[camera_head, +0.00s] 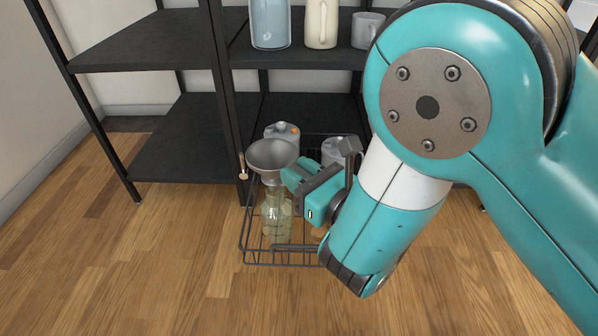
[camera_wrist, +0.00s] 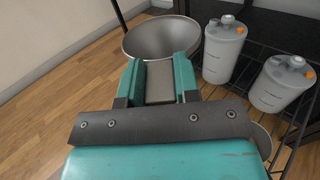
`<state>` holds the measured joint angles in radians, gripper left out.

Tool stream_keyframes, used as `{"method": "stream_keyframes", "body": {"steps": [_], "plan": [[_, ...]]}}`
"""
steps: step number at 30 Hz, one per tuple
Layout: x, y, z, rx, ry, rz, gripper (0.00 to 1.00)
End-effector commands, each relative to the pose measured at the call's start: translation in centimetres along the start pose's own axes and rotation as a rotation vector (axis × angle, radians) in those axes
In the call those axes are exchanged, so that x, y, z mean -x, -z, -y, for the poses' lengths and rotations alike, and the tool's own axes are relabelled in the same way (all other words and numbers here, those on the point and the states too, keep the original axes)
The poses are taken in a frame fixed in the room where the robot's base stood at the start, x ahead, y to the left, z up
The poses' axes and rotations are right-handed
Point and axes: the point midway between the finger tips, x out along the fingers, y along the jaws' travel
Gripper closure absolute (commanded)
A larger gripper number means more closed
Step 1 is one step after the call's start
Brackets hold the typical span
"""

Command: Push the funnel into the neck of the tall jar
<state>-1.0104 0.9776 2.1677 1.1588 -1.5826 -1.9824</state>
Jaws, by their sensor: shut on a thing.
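A grey metal funnel (camera_head: 271,155) is upright with its wide mouth up, just above a clear glass jar (camera_head: 276,216). The jar stands in a wire basket (camera_head: 262,264). My gripper (camera_head: 290,177) is shut on the funnel at its right side in the head view. In the wrist view the funnel (camera_wrist: 162,38) is at the tips of my gripper's fingers (camera_wrist: 158,75). Its spout is hidden there. I cannot tell how far the spout reaches into the jar's neck.
Two grey canisters with orange marks (camera_wrist: 223,50) (camera_wrist: 283,84) stand in the basket beside the funnel. A dark shelf unit (camera_head: 190,137) stands behind, with a blue jug (camera_head: 270,22), a cream jug (camera_head: 322,22) and a grey mug (camera_head: 367,30) on it. The wooden floor at left is clear.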

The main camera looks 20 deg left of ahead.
Motion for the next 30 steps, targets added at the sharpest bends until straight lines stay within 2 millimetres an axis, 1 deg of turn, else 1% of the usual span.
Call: {"method": "stream_keyframes", "body": {"steps": [30], "plan": [[0.0, 2.6, 0.0, 0.000, 0.000, 0.000, 1.00]]}}
